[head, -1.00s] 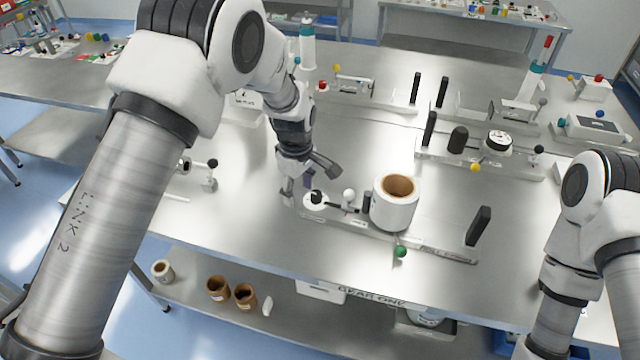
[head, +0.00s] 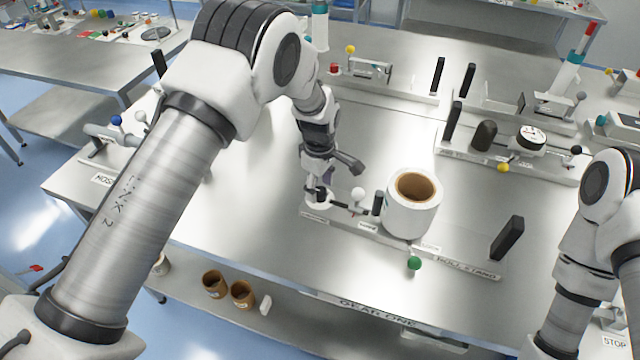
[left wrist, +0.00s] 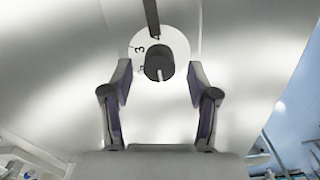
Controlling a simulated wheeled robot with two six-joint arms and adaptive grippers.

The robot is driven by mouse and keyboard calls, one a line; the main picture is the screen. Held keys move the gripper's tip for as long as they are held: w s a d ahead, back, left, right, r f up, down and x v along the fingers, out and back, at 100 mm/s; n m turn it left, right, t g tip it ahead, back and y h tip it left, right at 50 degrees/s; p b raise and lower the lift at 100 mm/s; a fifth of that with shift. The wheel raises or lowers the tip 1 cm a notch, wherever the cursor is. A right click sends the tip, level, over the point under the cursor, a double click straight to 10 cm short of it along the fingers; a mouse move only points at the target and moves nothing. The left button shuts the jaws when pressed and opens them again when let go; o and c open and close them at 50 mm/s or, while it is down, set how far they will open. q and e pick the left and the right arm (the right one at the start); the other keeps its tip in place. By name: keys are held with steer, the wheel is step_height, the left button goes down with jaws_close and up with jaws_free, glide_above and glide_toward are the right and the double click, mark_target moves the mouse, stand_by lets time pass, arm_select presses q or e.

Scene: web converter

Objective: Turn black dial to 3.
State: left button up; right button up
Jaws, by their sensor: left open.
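The black dial (left wrist: 159,65) sits on a white round scale plate (left wrist: 174,40) in the left wrist view. The numerals 3 and 4 show on its upper left part, and a light mark on the knob points toward the bottom of the picture. My left gripper (left wrist: 160,85) is open, with one finger on each side of the dial and a gap to it on both sides. In the head view the left gripper (head: 322,182) is over the dial's white plate (head: 316,203) and partly hides the dial. My right arm shows at the right edge, but its gripper is out of view.
A white roll with a brown core (head: 411,205) stands right of the dial. A white ball knob (head: 358,194) stands between them. A green ball (head: 414,263) is at the stand's front and a black upright plate (head: 507,238) at its right end. Bare table lies left of the dial.

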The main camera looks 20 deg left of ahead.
arm_select(q)
steer(key=shift+w+f, duration=0.1)
steer(key=shift+f, duration=0.55)
jaws_close()
steer(key=shift+m, duration=0.3)
steer(key=m+b, duration=0.1)
steer(key=m, duration=1.6)
steer(key=shift+m, duration=0.3)
steer(key=m, duration=0.5)
steer(key=shift+m, duration=0.3)
